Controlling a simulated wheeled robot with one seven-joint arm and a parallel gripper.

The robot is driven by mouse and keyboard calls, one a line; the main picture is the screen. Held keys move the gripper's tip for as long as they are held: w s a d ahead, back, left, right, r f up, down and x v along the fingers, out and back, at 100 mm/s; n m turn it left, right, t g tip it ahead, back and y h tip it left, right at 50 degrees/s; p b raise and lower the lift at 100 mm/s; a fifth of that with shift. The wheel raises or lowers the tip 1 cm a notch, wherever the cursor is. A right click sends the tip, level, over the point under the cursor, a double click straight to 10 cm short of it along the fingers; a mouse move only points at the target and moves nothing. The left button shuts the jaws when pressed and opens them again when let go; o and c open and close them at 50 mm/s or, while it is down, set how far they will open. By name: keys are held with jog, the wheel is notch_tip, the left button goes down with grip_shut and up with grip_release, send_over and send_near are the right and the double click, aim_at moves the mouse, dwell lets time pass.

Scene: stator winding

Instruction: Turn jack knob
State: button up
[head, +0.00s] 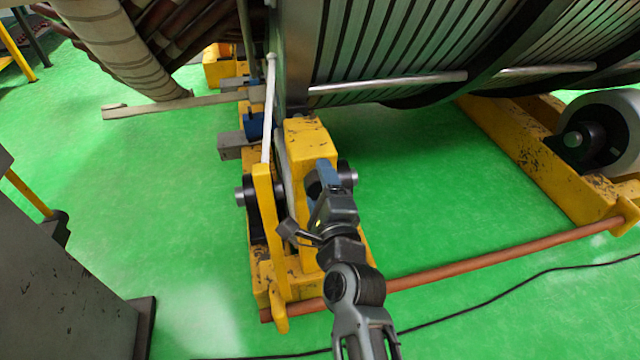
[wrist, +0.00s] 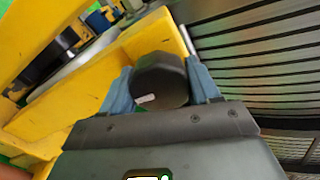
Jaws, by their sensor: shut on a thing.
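The jack knob (wrist: 160,80) is a dark, round knob with a small pale mark, seen in the wrist view. It sits between the two blue fingers of my gripper (wrist: 162,92), which are shut on it. Behind it stands the yellow jack frame (wrist: 75,115). In the head view my gripper (head: 322,172) reaches the upper right side of the yellow jack stand (head: 305,138). The knob itself is hidden there behind my gripper and wrist.
The large ribbed stator (head: 400,50) rises just behind the jack. A copper-coloured rod (head: 480,262) runs low from the stand to the yellow support (head: 560,170) at right. A black cable (head: 500,298) lies on the green floor. A grey cabinet (head: 60,290) stands at left.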

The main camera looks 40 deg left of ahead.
jog(key=n, duration=0.4)
jog(key=shift+s+a+n+b, duration=0.1)
jog(key=shift+n+b, duration=0.25)
jog(key=shift+n, duration=0.05)
jog(key=n+b, duration=0.1)
jog(key=n, duration=0.4)
jog(key=shift+f, duration=0.1)
jog(key=n+b, duration=0.1)
jog(key=n, duration=0.4)
jog(key=shift+f+b, duration=0.1)
jog(key=shift+b, duration=0.2)
jog(key=n+b, duration=0.1)
jog(key=n, duration=0.3)
jog(key=shift+n, duration=0.3)
jog(key=n, duration=0.4)
jog(key=shift+b, duration=0.3)
jog(key=n+p, duration=0.1)
jog(key=n, duration=0.4)
jog(key=n+p, duration=0.2)
jog(key=n, duration=0.3)
jog(key=shift+n+p, duration=1.05)
jog(key=shift+n, duration=0.85)
jog(key=shift+d, duration=0.2)
